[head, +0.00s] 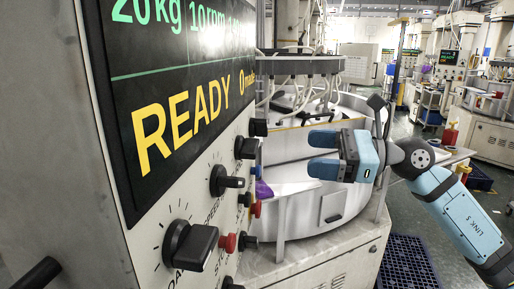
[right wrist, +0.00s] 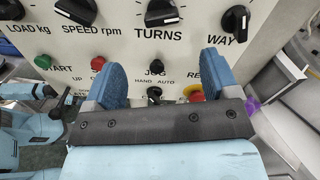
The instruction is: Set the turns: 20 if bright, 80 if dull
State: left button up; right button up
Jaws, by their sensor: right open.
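The TURNS knob (right wrist: 162,12) is black with a white pointer line and sits at the top middle of the right wrist view. It seems to be the third large knob (head: 245,148) along the panel in the head view. My right gripper (head: 312,154) is open and empty, off to the right of the panel. In the right wrist view its two blue fingers (right wrist: 163,76) stand apart below the TURNS knob, touching no knob that I can make out. The display (head: 180,110) reads READY, 20 kg and 10 rpm; its turns figure is cut off. I cannot make out a bright or dull part.
The LOAD knob (head: 190,245) and SPEED knob (head: 225,180) jut from the panel nearer me. The WAY knob (right wrist: 237,19) is right of TURNS. The green START button (right wrist: 43,62) and a red-and-yellow button (right wrist: 194,92) sit lower. The round machine basin (head: 350,200) stands behind my gripper.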

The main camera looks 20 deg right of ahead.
aim_at(258, 148)
jog(key=p+x, duration=0.3)
jog(key=x, duration=0.8)
jog(key=shift+w+r+p, duration=0.1)
jog(key=shift+p, duration=0.25)
jog(key=shift+w+a, duration=0.2)
jog(key=shift+a, duration=0.1)
jog(key=shift+c, duration=0.2)
jog(key=c, duration=0.9)
